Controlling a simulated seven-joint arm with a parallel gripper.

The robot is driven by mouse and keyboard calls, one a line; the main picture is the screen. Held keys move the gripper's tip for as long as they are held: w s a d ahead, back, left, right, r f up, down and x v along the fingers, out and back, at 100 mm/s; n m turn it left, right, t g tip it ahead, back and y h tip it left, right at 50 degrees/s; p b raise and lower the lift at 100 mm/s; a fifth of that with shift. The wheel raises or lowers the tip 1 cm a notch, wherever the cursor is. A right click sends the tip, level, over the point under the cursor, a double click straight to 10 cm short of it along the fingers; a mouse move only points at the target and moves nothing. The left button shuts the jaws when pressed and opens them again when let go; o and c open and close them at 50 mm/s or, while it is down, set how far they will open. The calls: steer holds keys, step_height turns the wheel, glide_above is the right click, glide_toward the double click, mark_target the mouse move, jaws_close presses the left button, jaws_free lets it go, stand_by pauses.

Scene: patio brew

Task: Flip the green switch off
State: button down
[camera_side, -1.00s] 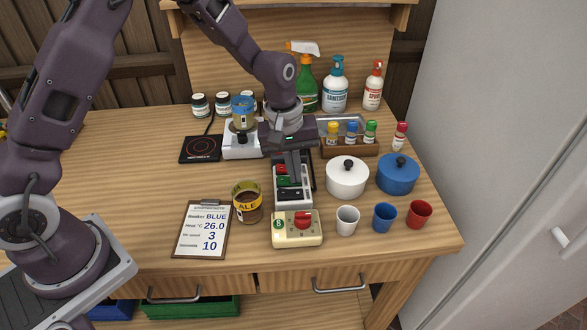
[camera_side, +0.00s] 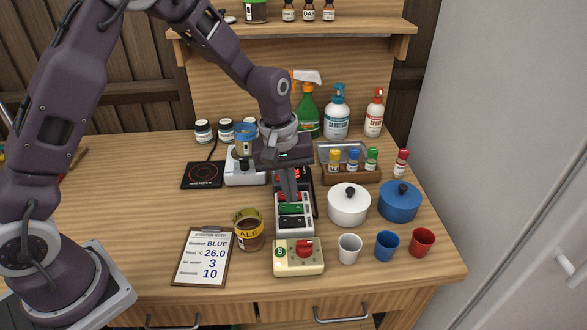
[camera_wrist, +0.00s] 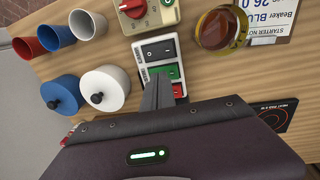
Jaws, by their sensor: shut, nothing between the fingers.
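A pale switch strip (camera_side: 308,224) stands on the table with red, green and black rocker switches in a row. The green switch (camera_side: 291,209) is in the middle and the black one (camera_side: 290,222) is nearest the front. My gripper (camera_side: 291,200) is shut and empty, pointing down at the back edge of the green switch. In the wrist view, my fingertips (camera_wrist: 162,78) overlap part of the green switch (camera_wrist: 170,71), and the red switch (camera_wrist: 178,90) shows beside the fingers. I cannot tell whether the tips touch the green switch, or which way its rocker is tipped.
A cream box with a red knob (camera_side: 305,247) stands in front of the strip. The ALE jar (camera_side: 249,235) is to its left, and the white pot (camera_side: 348,205) and blue pot (camera_side: 399,203) to its right. A rack of small bottles (camera_side: 350,176) is behind the pots.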

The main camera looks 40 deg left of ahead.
mark_target(297, 209)
step_height(297, 209, up, 12)
steer(key=w+d, duration=0.1)
steer(key=shift+f, duration=0.15)
steer(key=s+a+r+m+t, duration=0.1)
steer(key=s+a+r+m, duration=0.2)
steer(key=s+r, duration=0.45)
steer(key=s+a+m+t, duration=0.1)
steer(key=s+m, duration=0.2)
steer(key=s, duration=0.7)
steer(key=s+a+m+t+y, duration=0.1)
steer(key=s+a+m+t, duration=0.1)
steer(key=s, duration=0.8)
steer(key=shift+a+m+t, duration=0.15)
steer(key=shift+m+t, duration=0.15)
steer(key=shift+m, duration=0.2)
